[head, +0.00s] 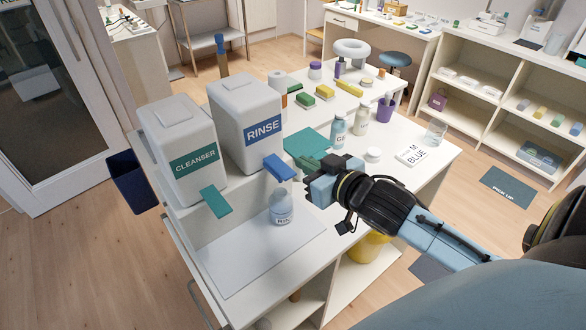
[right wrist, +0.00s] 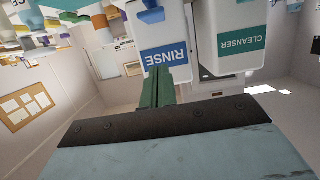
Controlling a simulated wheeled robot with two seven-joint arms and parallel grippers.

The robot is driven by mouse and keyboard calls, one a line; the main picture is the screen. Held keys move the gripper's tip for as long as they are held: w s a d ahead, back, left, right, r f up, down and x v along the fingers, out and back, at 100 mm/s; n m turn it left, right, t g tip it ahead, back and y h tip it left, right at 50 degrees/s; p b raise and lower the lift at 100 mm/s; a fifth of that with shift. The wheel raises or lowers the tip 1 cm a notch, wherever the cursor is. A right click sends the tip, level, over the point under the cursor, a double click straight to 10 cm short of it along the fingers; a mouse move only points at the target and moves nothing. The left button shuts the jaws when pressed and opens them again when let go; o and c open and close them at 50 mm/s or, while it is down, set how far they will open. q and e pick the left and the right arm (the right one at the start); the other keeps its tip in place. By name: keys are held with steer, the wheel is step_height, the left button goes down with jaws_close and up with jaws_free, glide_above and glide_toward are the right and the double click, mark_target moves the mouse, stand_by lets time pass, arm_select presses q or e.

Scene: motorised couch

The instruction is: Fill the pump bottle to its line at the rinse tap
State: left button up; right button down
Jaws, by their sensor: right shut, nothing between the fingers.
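The pump bottle (head: 282,210), a small clear bottle with a label partly reading "RIN", stands upright on the pale mat below the blue rinse tap (head: 279,167). No pump head shows on it. Its fill line and liquid level are too small to tell. The white RINSE dispenser (head: 247,120) stands behind the tap; it also shows in the right wrist view (right wrist: 163,40). My right gripper (head: 306,162) has green fingers, shut and empty, just right of the blue tap; they also show in the right wrist view (right wrist: 158,88). Contact with the tap cannot be told. My left gripper is out of view.
The CLEANSER dispenser (head: 180,150) with its teal tap (head: 215,201) stands left of the rinse one. The pale mat (head: 245,260) has free room.

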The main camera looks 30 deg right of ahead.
mark_target(279, 166)
steer(key=w+f, duration=0.4)
steer(key=f, duration=0.1)
steer(key=shift+w+a, duration=0.2)
steer(key=shift+w, duration=0.15)
steer(key=shift+f, duration=0.1)
